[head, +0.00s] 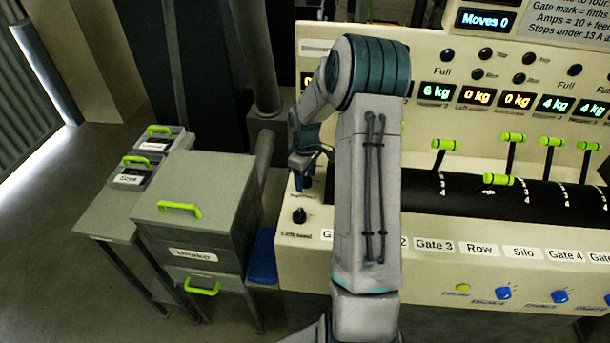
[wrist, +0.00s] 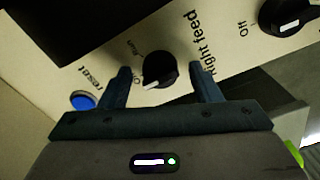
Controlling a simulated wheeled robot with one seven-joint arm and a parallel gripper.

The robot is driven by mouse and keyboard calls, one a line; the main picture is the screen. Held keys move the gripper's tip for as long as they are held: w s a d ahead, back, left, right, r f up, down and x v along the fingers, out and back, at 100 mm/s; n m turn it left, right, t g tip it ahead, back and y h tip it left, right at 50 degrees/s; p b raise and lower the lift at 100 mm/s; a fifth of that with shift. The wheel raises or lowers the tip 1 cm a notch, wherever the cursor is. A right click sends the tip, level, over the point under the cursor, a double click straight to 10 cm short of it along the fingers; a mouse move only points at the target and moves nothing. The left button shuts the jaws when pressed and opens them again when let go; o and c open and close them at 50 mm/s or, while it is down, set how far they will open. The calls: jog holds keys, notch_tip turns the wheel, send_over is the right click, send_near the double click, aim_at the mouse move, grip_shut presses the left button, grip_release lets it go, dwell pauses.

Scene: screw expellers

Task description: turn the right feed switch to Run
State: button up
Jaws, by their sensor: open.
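The right feed switch (wrist: 160,68) is a round black knob with a white pointer mark, next to the printed words "Right feed". Its white mark is at the lower left of the knob in the wrist view, nearer the "Off" word than "Run"; the small print is partly blurred. My gripper (wrist: 159,70) is open, with one dark finger on each side of the knob. I cannot tell whether either finger touches it. In the head view my gripper (head: 303,164) is over the panel's left end and largely covers this switch.
The left feed knob (head: 299,215) sits close by on the panel and also shows in the wrist view (wrist: 288,16). A blue reset button (wrist: 83,101) is left of the switch there. Drawer cabinets (head: 190,225) stand left of the panel. Green-handled levers (head: 445,145) are to the right.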

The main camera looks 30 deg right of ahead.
jog(key=c, duration=1)
jog(key=shift+m+b, duration=0.4)
jog(key=shift+f+m+b, duration=0.1)
jog(key=shift+m+b, duration=0.7)
jog(key=shift+m, duration=0.2)
jog(key=m+b, duration=0.2)
jog(key=m, duration=0.1)
jog(key=shift+m, duration=0.3)
jog(key=m+b, duration=0.2)
jog(key=m, duration=0.3)
jog(key=shift+m, duration=0.3)
jog(key=shift+r, duration=0.2)
